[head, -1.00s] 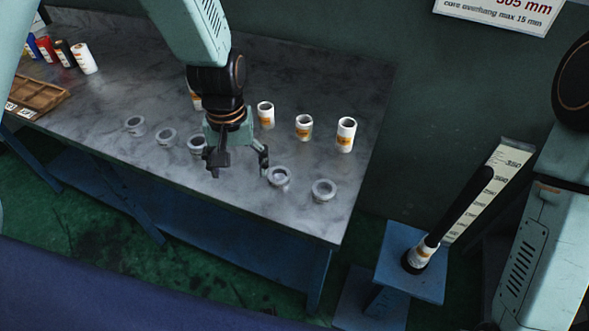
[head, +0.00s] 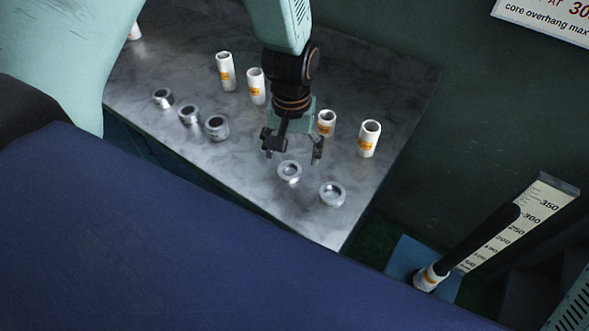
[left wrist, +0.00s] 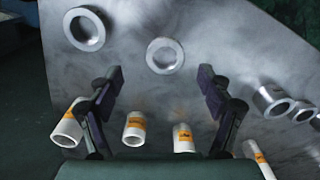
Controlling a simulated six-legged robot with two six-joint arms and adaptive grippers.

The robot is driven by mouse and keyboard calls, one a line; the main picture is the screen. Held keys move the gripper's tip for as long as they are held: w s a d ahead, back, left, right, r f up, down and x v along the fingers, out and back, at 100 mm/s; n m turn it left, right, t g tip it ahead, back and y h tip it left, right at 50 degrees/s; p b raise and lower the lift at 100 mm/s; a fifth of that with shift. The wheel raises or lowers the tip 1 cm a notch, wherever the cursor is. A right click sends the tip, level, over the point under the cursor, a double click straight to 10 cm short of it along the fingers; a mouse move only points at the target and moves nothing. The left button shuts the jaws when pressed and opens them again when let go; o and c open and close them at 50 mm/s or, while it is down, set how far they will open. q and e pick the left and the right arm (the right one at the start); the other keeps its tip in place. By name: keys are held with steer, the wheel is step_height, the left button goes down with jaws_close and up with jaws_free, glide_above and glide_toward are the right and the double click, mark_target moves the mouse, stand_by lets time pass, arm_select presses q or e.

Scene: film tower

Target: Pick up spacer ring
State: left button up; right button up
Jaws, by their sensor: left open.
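Several grey metal spacer rings lie in a row on the grey marbled table. One ring (head: 290,181) lies just in front of my left gripper (head: 292,152), which is open and empty. In the left wrist view this ring (left wrist: 150,57) lies flat beyond the gap between my open fingertips (left wrist: 160,78), apart from both. Another ring (head: 332,204) lies to its right in the head view and also shows in the left wrist view (left wrist: 70,29). Three more rings, including the nearest one (head: 217,134), lie to the left. My right gripper is out of view.
Several white cores with orange labels stand behind the rings, two left (head: 256,92) and two right (head: 369,145) of my left gripper. The marbled table (head: 330,232) ends right of them. Beyond its edge stands a black rod (head: 480,238) beside a measuring scale (head: 530,209).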

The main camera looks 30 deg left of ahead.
mark_target(290, 174)
arm_select(q)
steer(key=f, duration=0.2)
steer(key=a+f, duration=0.1)
steer(key=f, duration=0.1)
steer(key=shift+w+f+b, duration=0.1)
steer(key=shift+f+b, duration=0.2)
steer(key=shift+d+f, duration=0.1)
steer(key=shift+f, duration=0.3)
steer(key=c, duration=1.3)
steer(key=shift+o, duration=0.2)
step_height(290, 174, up, 10)
steer(key=p, duration=0.1)
